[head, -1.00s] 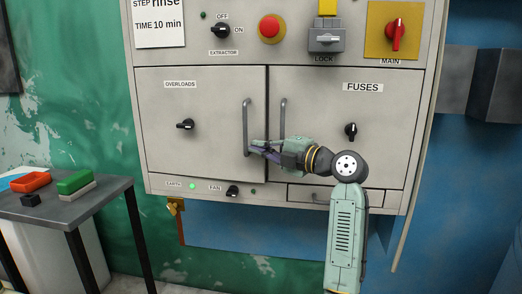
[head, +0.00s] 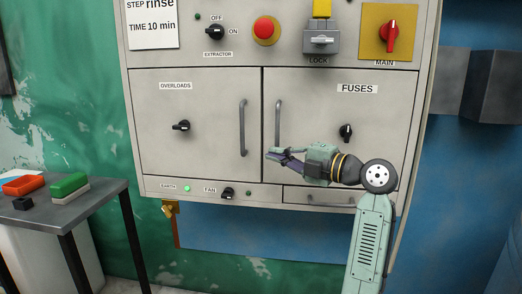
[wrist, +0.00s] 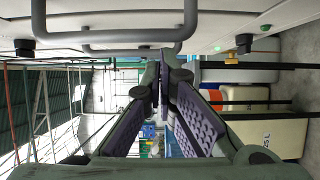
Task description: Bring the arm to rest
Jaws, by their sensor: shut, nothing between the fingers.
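My gripper (head: 270,155) is in front of the grey cabinet, at the lower end of the FUSES door handle (head: 278,122) in the head view. Its fingers are shut with nothing between them and point left. In the wrist view my gripper (wrist: 160,75) shows its two dark ribbed fingers meeting at the tips, with the door handles running along the top. I cannot tell how far the fingers are from the handle. The FUSES door (head: 350,160) and the OVERLOADS door (head: 190,105) both look closed.
A black knob (head: 346,132) sits above my wrist on the FUSES door. A main switch (head: 392,36), lock (head: 321,38) and red button (head: 265,30) are above. A dark table (head: 75,205) with a red tray (head: 22,186) and green block (head: 69,184) stands at left.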

